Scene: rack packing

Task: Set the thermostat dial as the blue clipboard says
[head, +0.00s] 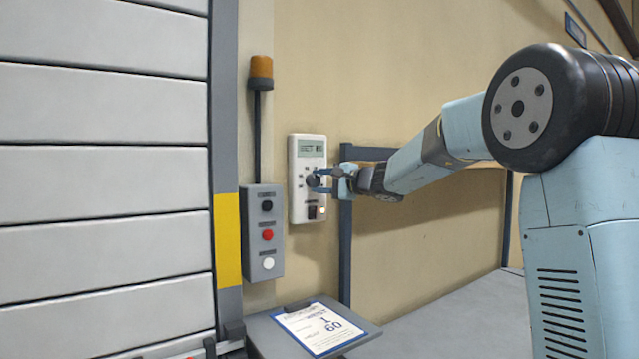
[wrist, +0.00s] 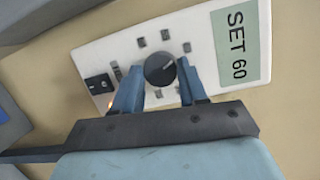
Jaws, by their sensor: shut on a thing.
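The thermostat (head: 307,150) is a white box on the wall with a green display that reads SET 60 in the wrist view (wrist: 240,42). Its round dark dial (wrist: 160,69) has several small marks around it. My gripper (head: 322,181) is shut on the dial, one finger on each side of it, as the wrist view (wrist: 158,80) shows. The blue clipboard (head: 318,327) lies on a grey surface below, and its white sheet shows a large 1 and 60. The smaller print is too small to read.
Left of the thermostat is a grey control box (head: 263,232) with black, red and white buttons, under an orange beacon (head: 260,70) on a post. A slatted shutter (head: 105,180) fills the left. A dark metal frame (head: 346,250) stands just right of the thermostat.

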